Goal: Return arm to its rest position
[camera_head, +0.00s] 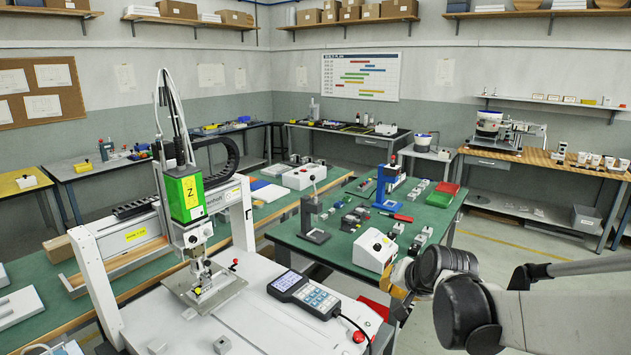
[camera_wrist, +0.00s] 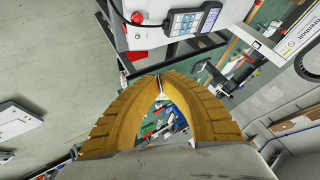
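My arm reaches in from the right edge of the head view, with its dark joints at the lower right. My gripper (camera_head: 399,283) shows there as a small yellow part, in front of the green workbench and left of the dark joints. In the wrist view, the two yellow fingers of my gripper (camera_wrist: 160,82) curve together and their tips meet. Nothing is held between them; the gap behind the tips shows only distant bench items. Part of the arm is cut off by the frame edge.
A gantry with a green Z unit (camera_head: 186,196) stands at left on a white base. A keypad controller (camera_head: 304,293) lies on that base. The green workbench (camera_head: 330,255) holds a blue press (camera_head: 390,185) and a white box (camera_head: 374,251). Open floor (camera_head: 520,245) lies at right.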

